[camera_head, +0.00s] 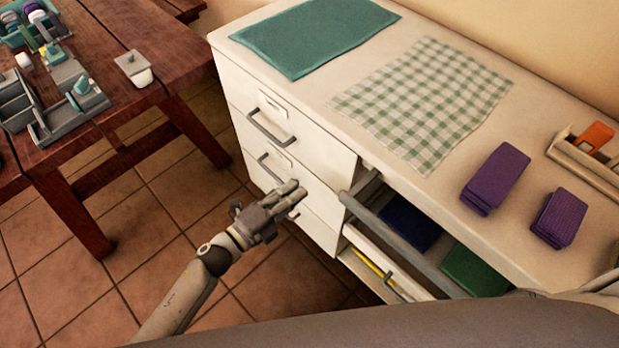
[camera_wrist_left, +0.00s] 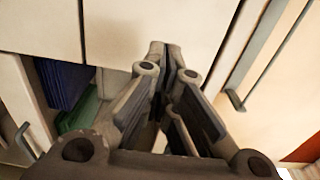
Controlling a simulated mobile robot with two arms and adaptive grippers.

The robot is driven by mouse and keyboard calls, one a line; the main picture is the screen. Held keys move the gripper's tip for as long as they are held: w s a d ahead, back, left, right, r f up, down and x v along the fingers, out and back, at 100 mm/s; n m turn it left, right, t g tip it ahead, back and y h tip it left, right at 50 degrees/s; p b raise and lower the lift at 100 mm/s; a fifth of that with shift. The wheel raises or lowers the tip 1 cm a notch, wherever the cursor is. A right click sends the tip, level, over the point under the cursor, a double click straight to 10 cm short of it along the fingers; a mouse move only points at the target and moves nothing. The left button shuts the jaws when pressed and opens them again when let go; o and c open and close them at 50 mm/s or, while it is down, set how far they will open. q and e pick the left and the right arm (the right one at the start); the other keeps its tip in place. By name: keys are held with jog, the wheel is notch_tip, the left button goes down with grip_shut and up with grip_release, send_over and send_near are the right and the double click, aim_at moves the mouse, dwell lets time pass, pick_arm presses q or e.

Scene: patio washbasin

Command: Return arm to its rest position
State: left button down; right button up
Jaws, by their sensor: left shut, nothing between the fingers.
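My left gripper (camera_head: 291,192) reaches in from the lower left in the head view, in front of the white cabinet's drawer fronts (camera_head: 300,150). Its fingers are together, with nothing between them. In the left wrist view the same closed fingers (camera_wrist_left: 166,52) point at pale cabinet fronts. I cannot tell whether they touch the cabinet. My right gripper is not in view.
An open drawer (camera_head: 385,236) holds a dark blue cloth (camera_head: 410,222) and a green cloth (camera_head: 474,268). Purple cloths (camera_head: 497,178) and a checked cloth (camera_head: 424,100) lie on the counter. A wooden table (camera_head: 122,32) stands left. Tiled floor is clear between.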

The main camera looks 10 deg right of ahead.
pick_arm(q)
jog(key=s+a+f+n+y+p, duration=0.1)
jog(key=s+a+f+n+y, duration=0.3)
jog(key=a+f, duration=0.4)
jog(key=s+a+f+n+g+y+p, duration=0.1)
jog(key=s+a+f+n+y, duration=0.15)
jog(key=a+f+n, duration=0.4)
jog(key=s+a+f+n+y, duration=0.2)
jog(key=a+f+n+y, duration=0.35)
jog(key=f, duration=0.55)
jog(key=s+a+f+n+g+y, duration=0.1)
jog(key=s+a+f+n+g, duration=0.1)
jog(key=s, duration=0.7)
jog(key=s+a+f+n+g+p, duration=0.1)
jog(key=s+f+n, duration=0.4)
jog(key=s, duration=0.5)
jog(key=s+a+f+n+g+y, duration=0.1)
jog(key=s+a+f+n+g, duration=0.1)
jog(key=s+f+g, duration=0.3)
jog(key=s+f+n, duration=0.1)
jog(key=s, duration=0.3)
jog(key=shift+s+a+f+g+y+p, duration=0.25)
jog(key=shift+s+a+g+y+p, duration=0.05)
jog(key=shift+s+a+p, duration=0.1)
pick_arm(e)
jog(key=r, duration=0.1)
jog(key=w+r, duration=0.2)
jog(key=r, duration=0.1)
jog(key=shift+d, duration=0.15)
